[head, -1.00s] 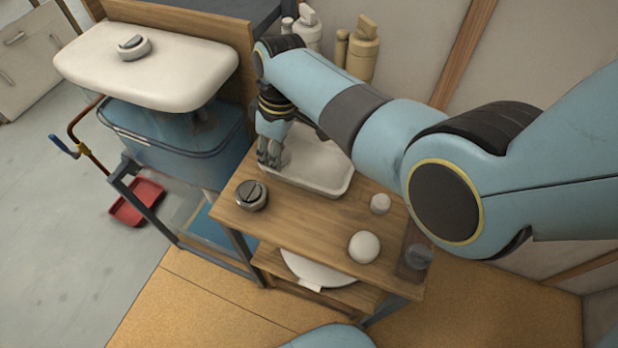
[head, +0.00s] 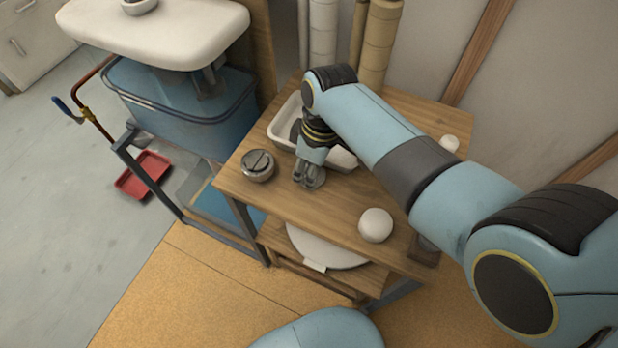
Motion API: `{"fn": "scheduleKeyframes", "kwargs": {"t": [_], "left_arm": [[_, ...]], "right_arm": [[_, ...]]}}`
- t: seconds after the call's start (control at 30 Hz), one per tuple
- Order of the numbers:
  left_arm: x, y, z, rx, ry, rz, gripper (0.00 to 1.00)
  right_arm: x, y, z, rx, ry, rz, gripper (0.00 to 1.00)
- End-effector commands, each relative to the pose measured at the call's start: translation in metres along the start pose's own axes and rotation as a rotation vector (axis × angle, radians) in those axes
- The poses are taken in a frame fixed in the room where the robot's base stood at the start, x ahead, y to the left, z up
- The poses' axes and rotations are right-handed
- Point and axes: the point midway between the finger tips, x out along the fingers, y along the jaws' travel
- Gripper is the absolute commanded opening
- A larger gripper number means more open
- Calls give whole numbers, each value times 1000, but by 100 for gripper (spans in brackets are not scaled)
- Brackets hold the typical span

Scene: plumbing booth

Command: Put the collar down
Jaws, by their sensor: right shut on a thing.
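My right gripper (head: 308,182) points down over the wooden table top (head: 330,215), just in front of the white tray (head: 283,120). It is shut on a small grey piece, which seems to be the collar (head: 317,179). The fingers hide most of it. I cannot tell whether the piece touches the table. A round metal fitting with a slotted top (head: 258,165) stands on the table to the left of the gripper, apart from it. My left gripper is not in view.
A white ball (head: 376,225) sits at the table's front right, and a smaller white knob (head: 449,144) is farther back. A white sink (head: 160,35) over a blue tub (head: 180,115) stands at the left. Bare wood lies between fitting and ball.

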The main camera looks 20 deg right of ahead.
Motion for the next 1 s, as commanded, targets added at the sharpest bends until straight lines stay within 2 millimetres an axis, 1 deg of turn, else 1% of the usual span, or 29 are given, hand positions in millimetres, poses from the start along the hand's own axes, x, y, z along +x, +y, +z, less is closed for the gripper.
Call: {"fn": "scheduleKeyframes", "kwargs": {"t": [0.17, 0.2, 0.33, 0.37, 0.6, 0.7, 0.77, 0.83, 1.0], "left_arm": [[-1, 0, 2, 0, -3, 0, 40], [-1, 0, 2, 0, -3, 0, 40], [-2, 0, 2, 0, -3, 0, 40], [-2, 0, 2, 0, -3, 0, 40], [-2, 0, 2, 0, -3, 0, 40], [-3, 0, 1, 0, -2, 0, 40], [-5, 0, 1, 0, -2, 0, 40], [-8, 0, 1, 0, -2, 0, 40], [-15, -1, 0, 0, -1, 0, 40]], "right_arm": [[0, -1, 1, 0, -2, -1, 0], [0, -1, 1, 0, -2, -1, 15], [0, -1, 1, 0, -1, -1, 32], [0, -1, 1, 0, -1, -1, 35], [-1, -1, 0, 0, -1, -1, 35], [-6, 0, 0, 0, 0, 0, 35], [-14, 0, 0, 0, 0, 0, 35], [-28, 0, 0, 0, 1, 1, 35], [-67, 0, 0, 0, 3, 2, 35]]}}
